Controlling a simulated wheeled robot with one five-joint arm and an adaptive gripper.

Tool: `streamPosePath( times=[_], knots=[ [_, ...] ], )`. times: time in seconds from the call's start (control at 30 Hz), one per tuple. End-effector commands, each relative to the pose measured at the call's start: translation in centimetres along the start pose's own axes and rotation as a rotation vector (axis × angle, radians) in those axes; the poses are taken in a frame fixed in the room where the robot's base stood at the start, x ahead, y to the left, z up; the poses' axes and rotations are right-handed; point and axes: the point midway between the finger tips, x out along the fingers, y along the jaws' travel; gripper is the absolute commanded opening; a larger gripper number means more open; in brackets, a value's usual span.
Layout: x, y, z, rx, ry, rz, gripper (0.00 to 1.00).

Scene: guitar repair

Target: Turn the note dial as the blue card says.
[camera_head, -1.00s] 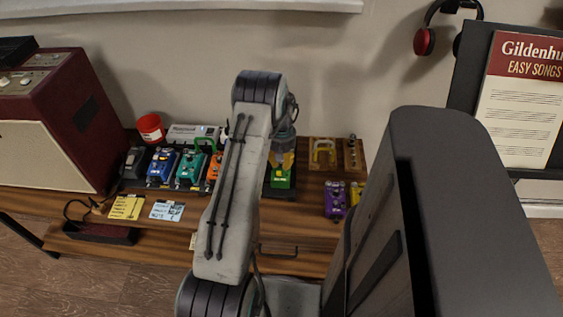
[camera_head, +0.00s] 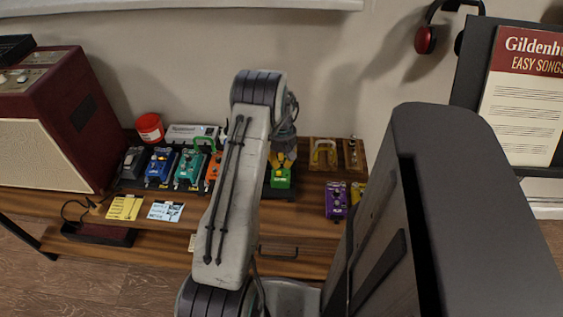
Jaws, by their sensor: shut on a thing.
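The blue card (camera_head: 165,211) lies at the front of the wooden bench, left of my arm; its writing is too small to read. My gripper (camera_head: 282,161) points down at the rear part of a bright green pedal (camera_head: 280,179). Its yellow fingers are shut on what looks like the note dial on that pedal. The fingers and my wrist hide the dial, so its setting cannot be told.
A yellow card (camera_head: 124,207) lies left of the blue one. Blue (camera_head: 160,167), teal (camera_head: 190,170) and orange (camera_head: 212,170) pedals stand left of my arm. A purple pedal (camera_head: 336,200) stands to the right. A red amplifier (camera_head: 72,115) is at far left.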

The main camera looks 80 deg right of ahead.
Motion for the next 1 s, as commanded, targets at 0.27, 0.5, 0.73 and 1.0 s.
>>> streamPosePath(
  times=[0.27, 0.5, 0.73, 1.0],
  knots=[
    [0.16, -0.08, 0.13, 0.002, -0.003, -0.003, 0.38],
    [0.08, -0.05, 0.06, 0.002, -0.002, -0.002, 0.44],
    [0.01, -0.04, 0.04, 0.025, -0.001, -0.001, 0.44],
    [-0.13, -0.04, 0.03, 0.207, -0.001, -0.001, 0.44]
  ],
)
